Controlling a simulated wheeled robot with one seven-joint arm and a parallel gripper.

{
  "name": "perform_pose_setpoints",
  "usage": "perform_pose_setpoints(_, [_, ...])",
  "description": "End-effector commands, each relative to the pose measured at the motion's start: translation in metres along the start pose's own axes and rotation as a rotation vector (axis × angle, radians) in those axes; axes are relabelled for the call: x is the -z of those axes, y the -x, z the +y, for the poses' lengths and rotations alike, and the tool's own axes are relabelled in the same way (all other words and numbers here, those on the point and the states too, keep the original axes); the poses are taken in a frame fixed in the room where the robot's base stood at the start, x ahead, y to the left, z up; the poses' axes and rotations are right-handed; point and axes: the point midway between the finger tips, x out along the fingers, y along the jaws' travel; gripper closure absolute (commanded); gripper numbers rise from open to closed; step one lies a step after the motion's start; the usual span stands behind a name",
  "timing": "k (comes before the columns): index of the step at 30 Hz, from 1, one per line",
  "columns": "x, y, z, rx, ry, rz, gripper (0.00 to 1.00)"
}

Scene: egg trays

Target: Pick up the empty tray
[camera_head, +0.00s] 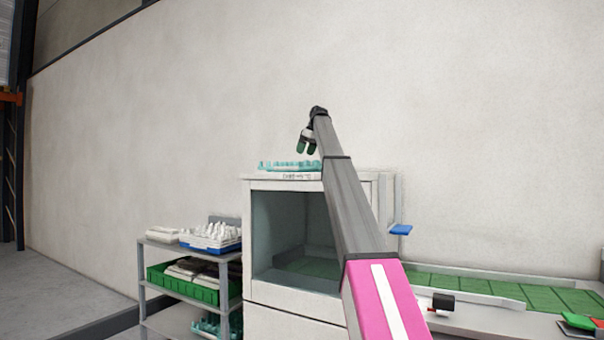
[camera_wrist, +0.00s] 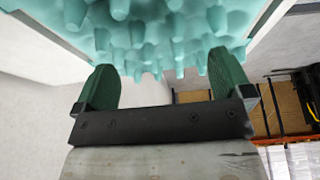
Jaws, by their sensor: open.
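A teal egg tray (camera_head: 290,166) with no eggs visible on it lies on top of the white cabinet (camera_head: 282,183). In the wrist view the teal tray (camera_wrist: 150,30) fills the top of the picture, with its pegs pointing toward the gripper. My gripper (camera_head: 307,143) is above the right end of the tray in the head view. Its two green fingers are apart, and nothing shows held between them. In the wrist view the fingertips (camera_wrist: 165,75) are close to the tray's pegs; I cannot tell whether they touch.
A grey shelf (camera_head: 190,248) at the left holds a blue tray with white items (camera_head: 212,235), a green crate (camera_head: 185,284) and more teal trays (camera_head: 208,326) below. A green-topped counter (camera_head: 480,290) is at the right. A blue piece (camera_head: 401,229) sticks out from the cabinet's right side.

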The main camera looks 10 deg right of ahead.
Motion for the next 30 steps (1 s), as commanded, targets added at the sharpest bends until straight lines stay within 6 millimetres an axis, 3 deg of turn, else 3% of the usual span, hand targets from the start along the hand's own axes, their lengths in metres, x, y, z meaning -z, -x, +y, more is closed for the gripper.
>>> perform_pose_setpoints(9, [-0.003,-0.042,0.002,0.001,0.001,0.0,0.03])
perform_pose_setpoints(17, [-0.003,-0.047,0.003,0.0,0.0,0.0,0.03])
perform_pose_setpoints(18, [-0.003,-0.047,0.003,0.0,0.0,0.0,0.06])
perform_pose_setpoints(19, [-0.003,-0.047,0.003,0.0,0.0,0.0,0.16])
perform_pose_setpoints(24, [-0.003,-0.047,0.003,0.0,0.0,0.0,0.71])
perform_pose_setpoints(30, [-0.003,-0.047,0.003,0.0,0.0,0.0,0.75])
